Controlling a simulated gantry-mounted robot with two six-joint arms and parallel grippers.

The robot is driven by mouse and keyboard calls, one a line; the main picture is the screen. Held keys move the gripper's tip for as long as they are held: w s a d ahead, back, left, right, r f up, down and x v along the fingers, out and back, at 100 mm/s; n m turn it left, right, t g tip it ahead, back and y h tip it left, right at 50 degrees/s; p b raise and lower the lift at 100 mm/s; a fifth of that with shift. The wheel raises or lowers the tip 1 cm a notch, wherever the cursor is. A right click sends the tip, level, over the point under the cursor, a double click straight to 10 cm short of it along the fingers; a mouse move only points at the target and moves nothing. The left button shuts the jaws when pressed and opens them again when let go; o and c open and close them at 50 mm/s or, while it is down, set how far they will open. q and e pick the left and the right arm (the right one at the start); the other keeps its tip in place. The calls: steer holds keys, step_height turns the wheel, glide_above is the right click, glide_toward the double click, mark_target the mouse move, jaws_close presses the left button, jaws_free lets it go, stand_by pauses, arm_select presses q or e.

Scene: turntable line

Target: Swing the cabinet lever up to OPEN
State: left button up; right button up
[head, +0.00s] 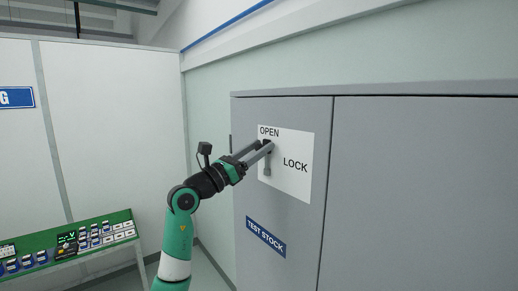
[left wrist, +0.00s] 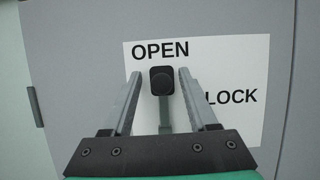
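The cabinet lever (head: 267,168) is on a white label plate (head: 295,178) on the grey cabinet door. My left gripper (head: 264,146) is at the upper part of the lever. In the left wrist view, a black knob-like end of the lever (left wrist: 161,80) shows between the two fingertips (left wrist: 160,73), with a grey bar below it. The fingers are open, with a gap on each side of the knob. My right gripper is not in view.
The grey cabinet (head: 420,180) fills the right side, with a blue TEST STOCK sign (head: 265,237) below the lever. A green-topped table (head: 40,241) with several small items stands at the lower left. The floor between is clear.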

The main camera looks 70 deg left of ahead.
arm_select(q)
steer(key=shift+s, duration=0.1)
steer(key=b+v, duration=0.3)
steer(key=v, duration=0.8)
steer(key=shift+s, duration=0.2)
steer(key=shift+d+f, duration=0.1)
steer(key=shift+d, duration=0.05)
